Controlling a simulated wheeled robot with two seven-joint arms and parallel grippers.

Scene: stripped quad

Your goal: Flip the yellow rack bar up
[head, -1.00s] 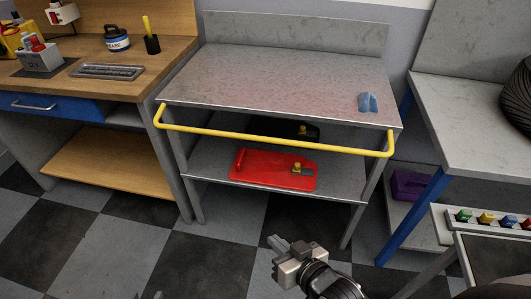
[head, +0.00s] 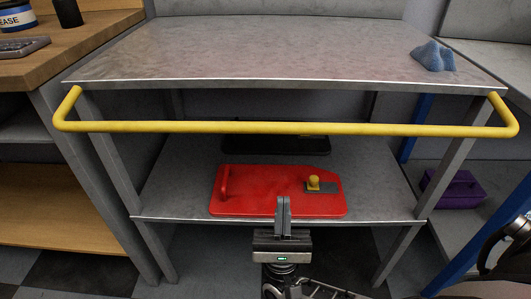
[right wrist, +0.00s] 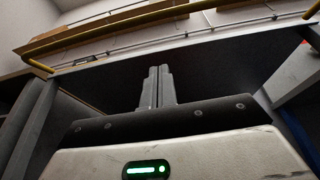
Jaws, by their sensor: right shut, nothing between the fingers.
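The yellow rack bar (head: 290,128) runs across the front of the grey metal rack, below the top shelf's front edge. Its bent ends meet the rack near both front corners. It also shows in the right wrist view (right wrist: 105,32), crossing the upper part of the picture. My right gripper (head: 283,200) is shut and empty, fingers pointing up. In the head view it appears below the bar, in front of the lower shelf. In the right wrist view its fingertips (right wrist: 158,70) show below the bar, apart from it. My left gripper is not in view.
The rack's top shelf (head: 270,50) holds only a crumpled blue cloth (head: 432,56) at the right. A red case (head: 250,180) and a black item (head: 275,145) lie on the lower shelf. A wooden workbench (head: 90,45) stands left; a purple box (head: 455,190) sits at right.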

